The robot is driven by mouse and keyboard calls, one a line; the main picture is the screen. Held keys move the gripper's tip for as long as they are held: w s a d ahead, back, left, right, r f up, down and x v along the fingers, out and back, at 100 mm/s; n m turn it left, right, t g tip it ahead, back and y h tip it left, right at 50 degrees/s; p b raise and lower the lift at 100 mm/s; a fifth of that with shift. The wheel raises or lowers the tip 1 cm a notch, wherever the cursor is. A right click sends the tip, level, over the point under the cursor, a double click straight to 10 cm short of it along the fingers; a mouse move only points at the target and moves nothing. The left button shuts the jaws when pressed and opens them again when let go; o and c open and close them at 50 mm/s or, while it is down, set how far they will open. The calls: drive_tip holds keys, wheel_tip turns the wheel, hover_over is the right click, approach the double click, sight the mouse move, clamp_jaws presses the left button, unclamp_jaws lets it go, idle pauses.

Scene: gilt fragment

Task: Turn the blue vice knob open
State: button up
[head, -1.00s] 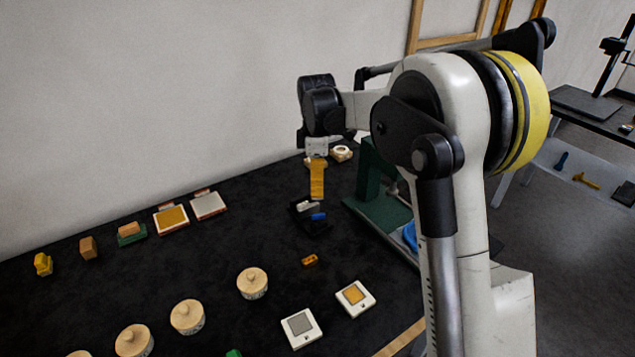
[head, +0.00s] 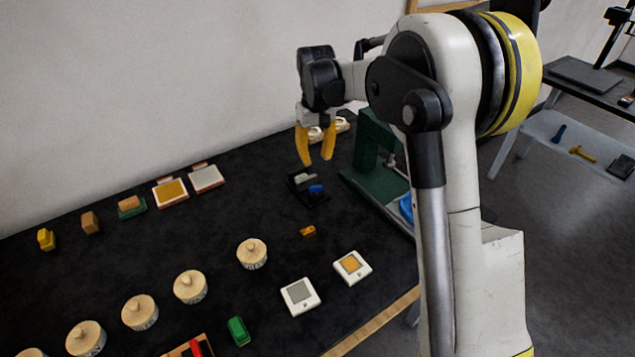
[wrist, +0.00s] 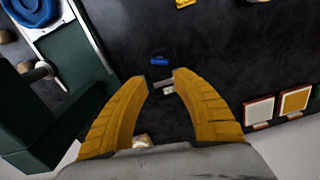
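A small black vice (head: 300,181) with a grey metal part and a blue knob (head: 316,188) stands on the dark table. In the wrist view the blue knob (wrist: 159,61) lies just past the fingertips, close to a grey metal bar. My gripper (head: 316,160) is open and empty, its two yellow fingers pointing down above the vice. In the wrist view the gripper (wrist: 160,79) has a clear gap between its fingers, and they appear apart from the knob. The lower part of the vice is hard to make out against the dark table.
A green machine (head: 372,165) with a blue round part (head: 406,208) stands just right of the vice. A small orange block (head: 308,230) lies in front of it. Several wooden-lidded pots, including one (head: 252,254), line the front. Bare table lies left of the vice.

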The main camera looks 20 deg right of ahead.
sight(318, 186)
drive_tip(key=f+m, duration=0.4)
drive_tip(key=m, duration=0.3)
drive_tip(key=f+m+b, duration=0.1)
drive_tip(key=f+m, duration=0.2)
drive_tip(key=m, duration=0.4)
drive_tip(key=f+m+b, duration=0.1)
drive_tip(key=f+m, duration=0.3)
drive_tip(key=m, duration=0.3)
drive_tip(key=shift+d+f, duration=0.25)
drive_tip(key=shift+f, duration=0.05)
clamp_jaws()
